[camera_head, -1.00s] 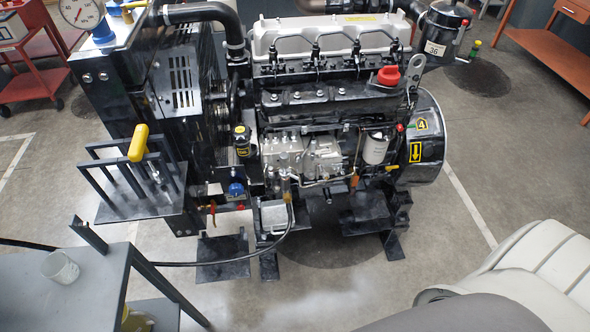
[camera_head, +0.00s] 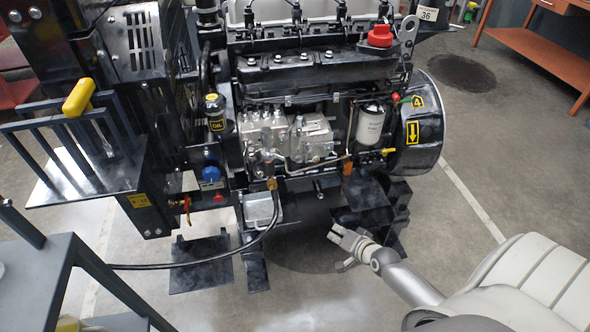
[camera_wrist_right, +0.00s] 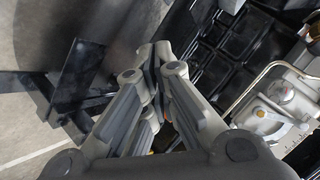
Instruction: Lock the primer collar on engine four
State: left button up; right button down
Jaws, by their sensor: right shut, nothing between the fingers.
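Engine four (camera_head: 310,75) stands in the middle of the head view, marked by a yellow 4 label (camera_head: 417,102) on its round black housing. A silver pump block (camera_head: 290,137) sits on its near side, with a small upright fitting and a brass hose end (camera_head: 272,184) at its lower left. I cannot make out the primer collar or whether it is locked. My right gripper (camera_head: 338,242) is shut and empty, low in front of the engine, right of the hose and apart from the pump. Its fingers (camera_wrist_right: 155,62) meet in the wrist view. My left gripper is out of view.
A black hose (camera_head: 215,258) loops from the brass end to the lower left. A grey cart (camera_head: 62,262) stands at lower left. A white filter (camera_head: 370,124) and red cap (camera_head: 380,36) are on the engine's right.

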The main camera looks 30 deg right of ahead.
aim_at(272, 154)
pick_arm(q)
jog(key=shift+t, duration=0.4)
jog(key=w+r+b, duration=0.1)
jog(key=b, duration=0.2)
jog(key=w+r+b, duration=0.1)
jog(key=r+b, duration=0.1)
jog(key=b, duration=0.2)
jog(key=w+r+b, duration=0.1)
jog(key=b, duration=0.3)
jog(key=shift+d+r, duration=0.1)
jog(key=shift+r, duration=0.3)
pick_arm(e)
jog(key=w+a+r+m+t+y, duration=0.1)
jog(key=w+r+m+t, duration=0.1)
jog(key=r, duration=0.8)
jog(key=w+a+r+m+t+y, duration=0.1)
jog(key=w+r+t, duration=0.3)
jog(key=r, duration=0.6)
jog(key=shift+w+a+r+m+t+y, duration=0.3)
jog(key=shift+w+a+r+m+y, duration=0.1)
jog(key=shift+w+m+y, duration=0.5)
jog(key=shift+w, duration=0.1)
pick_arm(q)
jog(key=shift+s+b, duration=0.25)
jog(key=shift+b, duration=0.05)
pick_arm(e)
jog(key=x, duration=1)
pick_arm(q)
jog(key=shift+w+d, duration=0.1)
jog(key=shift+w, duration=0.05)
